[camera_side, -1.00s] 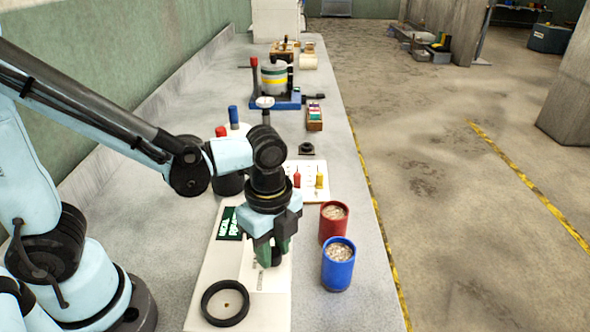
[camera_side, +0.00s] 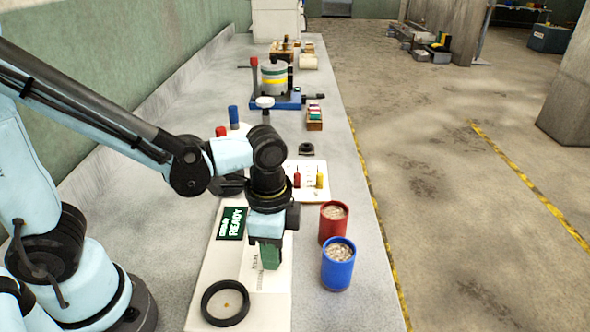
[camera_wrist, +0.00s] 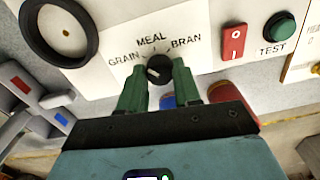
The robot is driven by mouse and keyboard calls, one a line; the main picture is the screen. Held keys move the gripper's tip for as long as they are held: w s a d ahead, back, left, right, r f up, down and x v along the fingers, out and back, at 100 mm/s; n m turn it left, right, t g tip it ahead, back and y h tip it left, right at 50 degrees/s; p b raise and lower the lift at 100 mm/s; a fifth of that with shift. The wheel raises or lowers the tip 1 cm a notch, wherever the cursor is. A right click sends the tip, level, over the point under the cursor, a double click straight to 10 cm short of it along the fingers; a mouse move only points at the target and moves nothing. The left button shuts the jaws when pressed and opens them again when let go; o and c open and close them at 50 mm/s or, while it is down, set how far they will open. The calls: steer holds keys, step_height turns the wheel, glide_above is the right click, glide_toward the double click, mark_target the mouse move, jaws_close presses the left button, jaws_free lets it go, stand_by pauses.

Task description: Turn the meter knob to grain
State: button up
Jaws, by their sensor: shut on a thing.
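The meter is a white panel (camera_side: 215,278) flat on the bench with a dark round ring (camera_side: 226,302) and a green display (camera_side: 231,223) that reads READY. In the wrist view its black knob (camera_wrist: 158,68) sits below the printed labels GRAIN (camera_wrist: 124,56), MEAL (camera_wrist: 151,40) and BRAN (camera_wrist: 186,41). The pale mark on the knob is too small to read its direction surely. My gripper (camera_wrist: 160,76) has its green fingers shut on the knob, one on each side. In the side view my gripper (camera_side: 270,258) points down over the panel and hides the knob.
A blue cup (camera_side: 338,268) and a red cup (camera_side: 333,223) of grain stand close right of my gripper. A red switch (camera_wrist: 233,42) and green TEST button (camera_wrist: 280,26) show in the wrist view. Beyond is a board with red and yellow pegs (camera_side: 320,178).

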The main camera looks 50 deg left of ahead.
steer(key=shift+n, duration=0.5)
steer(key=o, duration=1.1)
steer(key=shift+c, duration=0.2)
steer(key=shift+r, duration=0.1)
step_height(320, 180, up, 12)
stand_by(0.3)
